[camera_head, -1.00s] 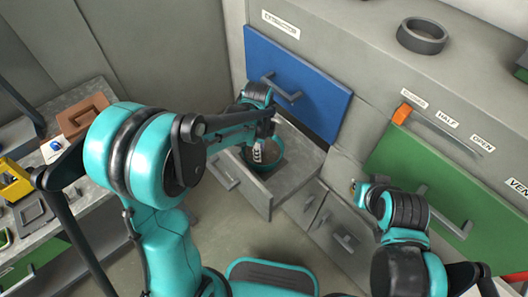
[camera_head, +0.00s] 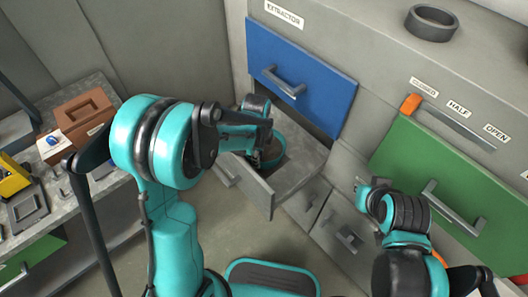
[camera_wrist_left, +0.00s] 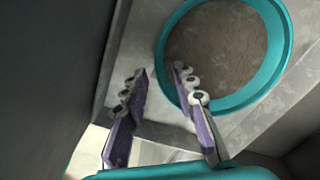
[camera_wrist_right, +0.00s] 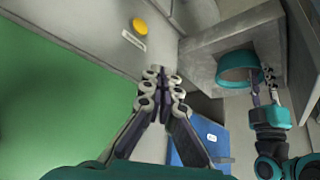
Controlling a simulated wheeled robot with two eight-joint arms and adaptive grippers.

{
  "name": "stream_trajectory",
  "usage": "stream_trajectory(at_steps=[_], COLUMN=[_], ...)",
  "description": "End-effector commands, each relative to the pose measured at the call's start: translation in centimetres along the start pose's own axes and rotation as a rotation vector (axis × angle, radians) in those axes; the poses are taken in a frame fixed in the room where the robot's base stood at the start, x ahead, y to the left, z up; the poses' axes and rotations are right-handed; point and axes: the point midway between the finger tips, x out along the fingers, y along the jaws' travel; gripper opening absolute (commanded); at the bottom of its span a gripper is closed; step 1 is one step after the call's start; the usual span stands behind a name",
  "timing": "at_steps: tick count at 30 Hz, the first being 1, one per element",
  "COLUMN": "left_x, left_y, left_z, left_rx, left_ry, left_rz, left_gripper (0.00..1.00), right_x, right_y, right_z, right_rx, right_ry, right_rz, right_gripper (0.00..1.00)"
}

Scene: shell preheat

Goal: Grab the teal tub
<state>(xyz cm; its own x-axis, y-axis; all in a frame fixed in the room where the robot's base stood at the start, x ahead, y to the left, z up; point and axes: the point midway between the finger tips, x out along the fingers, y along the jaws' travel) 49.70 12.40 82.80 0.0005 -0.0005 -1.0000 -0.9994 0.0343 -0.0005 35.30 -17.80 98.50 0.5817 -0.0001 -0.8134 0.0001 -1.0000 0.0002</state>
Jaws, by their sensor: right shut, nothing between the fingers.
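The teal tub (camera_head: 273,161) sits in the open grey drawer (camera_head: 262,194) under the blue front, partly hidden by my left arm in the head view. The left wrist view shows its round teal rim (camera_wrist_left: 267,87) and brown contents (camera_wrist_left: 215,45). My left gripper (camera_wrist_left: 158,75) is open at the rim. One finger overlaps the rim in that view, the other is outside the tub; I cannot tell if they touch it. The tub also shows in the right wrist view (camera_wrist_right: 236,68), beside the left fingers. My right gripper (camera_wrist_right: 160,76) is shut and empty, away from the tub.
The blue front (camera_head: 298,80) stands above the open drawer, and a green front (camera_head: 435,185) is near my right arm. A dark ring (camera_head: 432,20) lies on top of the cabinet. A side bench at left holds a brown box (camera_head: 84,112) and a yellow object (camera_head: 12,178).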

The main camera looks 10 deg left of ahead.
Motion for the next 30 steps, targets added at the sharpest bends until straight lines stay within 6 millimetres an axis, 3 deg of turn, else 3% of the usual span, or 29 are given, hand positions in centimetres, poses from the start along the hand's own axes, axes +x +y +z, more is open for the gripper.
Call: stream_trajectory(at_steps=[19, 20, 23, 30], left_x=[0.47, 0.47, 0.47, 0.49], left_y=[0.0, 0.0, 0.0, 0.0], left_z=[0.0, 0.0, 0.0, -0.01], left_rx=[0.0, 0.0, 0.0, 0.0], left_ry=[0.0, 0.0, 0.0, 0.0], left_rz=[0.0, 0.0, 0.0, 0.0], left_gripper=[0.27, 0.25, 0.0, 0.0], right_x=[0.43, 0.43, 0.43, 0.44], right_y=[0.0, 0.0, 0.0, 0.0], right_z=[0.31, 0.31, 0.31, 0.32], right_rx=[0.0, 0.0, 0.0, 0.0], right_ry=[0.0, 0.0, 0.0, 0.0], right_rz=[0.0, 0.0, 0.0, 0.0], right_gripper=[0.0, 0.0, 0.0, 0.0])
